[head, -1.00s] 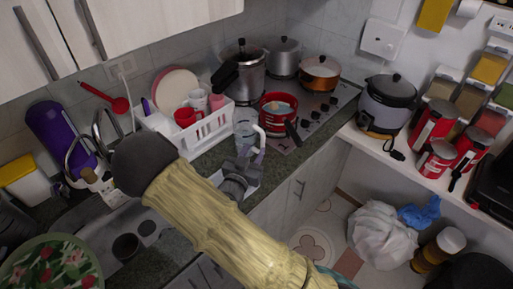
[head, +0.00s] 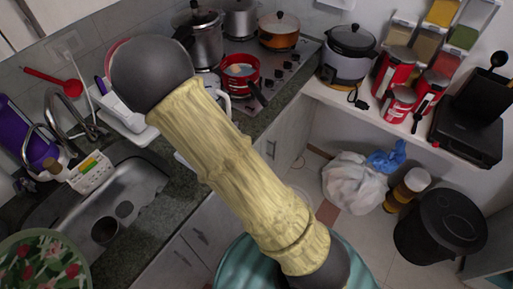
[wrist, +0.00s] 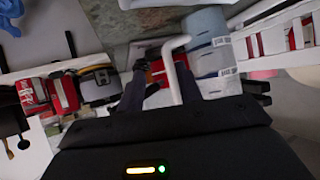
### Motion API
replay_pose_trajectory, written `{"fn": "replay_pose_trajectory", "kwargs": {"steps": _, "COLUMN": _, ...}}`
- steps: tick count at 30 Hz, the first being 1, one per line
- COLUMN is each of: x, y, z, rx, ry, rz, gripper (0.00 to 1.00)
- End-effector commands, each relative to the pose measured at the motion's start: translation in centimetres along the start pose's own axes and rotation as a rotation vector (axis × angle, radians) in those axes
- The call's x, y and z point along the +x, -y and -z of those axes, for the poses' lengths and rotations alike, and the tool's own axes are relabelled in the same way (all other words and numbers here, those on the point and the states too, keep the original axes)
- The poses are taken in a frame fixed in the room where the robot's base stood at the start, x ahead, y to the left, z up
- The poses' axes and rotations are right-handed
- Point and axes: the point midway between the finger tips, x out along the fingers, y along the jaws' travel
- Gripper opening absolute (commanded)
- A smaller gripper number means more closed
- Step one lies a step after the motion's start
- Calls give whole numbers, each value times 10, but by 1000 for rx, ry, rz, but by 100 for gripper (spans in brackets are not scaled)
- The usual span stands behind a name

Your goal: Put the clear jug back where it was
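The clear jug (wrist: 207,52) shows in the wrist view just beyond my fingers, with its white handle (wrist: 171,70) toward me. In the head view only a bit of the white handle (head: 226,103) shows, beside the red pot; my arm hides the rest of the jug. My gripper (wrist: 160,92) is open, its two dark fingers apart on either side of the handle. The handle lies closer to the right finger, and I cannot tell whether they touch. My gripper is hidden behind my arm in the head view.
The red pot (head: 239,72) stands on the stove next to the jug. A white dish rack (head: 122,108) is left of my arm, partly hidden. The sink (head: 139,182) lies at the left. A rice cooker (head: 347,55) and red canisters (head: 398,103) stand on the right shelf.

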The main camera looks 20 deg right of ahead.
Motion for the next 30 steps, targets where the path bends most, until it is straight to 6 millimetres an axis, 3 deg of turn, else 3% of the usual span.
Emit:
{"fn": "replay_pose_trajectory", "kwargs": {"steps": 5, "x": -24, "y": -13, "z": -2, "rx": -15, "ry": 290, "rz": 97, "gripper": 35}}
{"fn": "replay_pose_trajectory", "kwargs": {"steps": 11, "x": -75, "y": -38, "z": 0, "rx": -130, "ry": 540, "rz": 216, "gripper": 35}}
{"fn": "replay_pose_trajectory", "kwargs": {"steps": 19, "x": -149, "y": -102, "z": 5, "rx": -385, "ry": 753, "rz": 278, "gripper": 35}}
{"fn": "replay_pose_trajectory", "kwargs": {"steps": 24, "x": -166, "y": -122, "z": 4, "rx": -463, "ry": 800, "rz": 268, "gripper": 35}}
{"fn": "replay_pose_trajectory", "kwargs": {"steps": 30, "x": -167, "y": -122, "z": 4, "rx": -465, "ry": 804, "rz": 268, "gripper": 35}}
